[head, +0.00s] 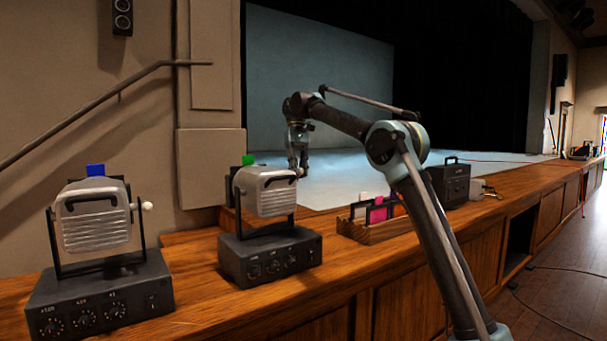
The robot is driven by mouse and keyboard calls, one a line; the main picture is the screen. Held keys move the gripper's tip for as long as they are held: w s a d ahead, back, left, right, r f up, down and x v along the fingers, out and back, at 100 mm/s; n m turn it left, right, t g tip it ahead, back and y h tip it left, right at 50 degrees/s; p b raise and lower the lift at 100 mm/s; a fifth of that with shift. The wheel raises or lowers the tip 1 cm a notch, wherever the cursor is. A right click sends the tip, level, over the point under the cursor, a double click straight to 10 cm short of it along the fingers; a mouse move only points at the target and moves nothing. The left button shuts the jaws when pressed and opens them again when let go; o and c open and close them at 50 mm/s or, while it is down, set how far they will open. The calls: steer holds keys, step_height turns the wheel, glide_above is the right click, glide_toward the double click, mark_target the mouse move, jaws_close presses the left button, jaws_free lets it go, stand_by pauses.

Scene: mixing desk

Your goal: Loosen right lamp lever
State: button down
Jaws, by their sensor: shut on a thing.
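The right lamp (264,192) is a silver ribbed housing in a black yoke on a dark control box, with a green tab on top. My gripper (299,171) points down at the right side of this lamp, at the upper end of the yoke. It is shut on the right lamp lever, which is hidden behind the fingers. The matching left lamp (95,215) has a blue tab, and its white lever knob (147,205) sticks out on its right side.
A wooden tray (368,232) with coloured cards stands right of the right lamp, beneath my arm. A dark box (450,184) stands farther right. The wooden desk (205,290) is bare between the lamps and along the front edge.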

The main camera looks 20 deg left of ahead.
steer(key=shift+w+d+r, duration=0.1)
steer(key=shift+d, duration=0.05)
stand_by(0.3)
steer(key=c, duration=1.7)
jaws_free()
steer(key=shift+c, duration=0.5)
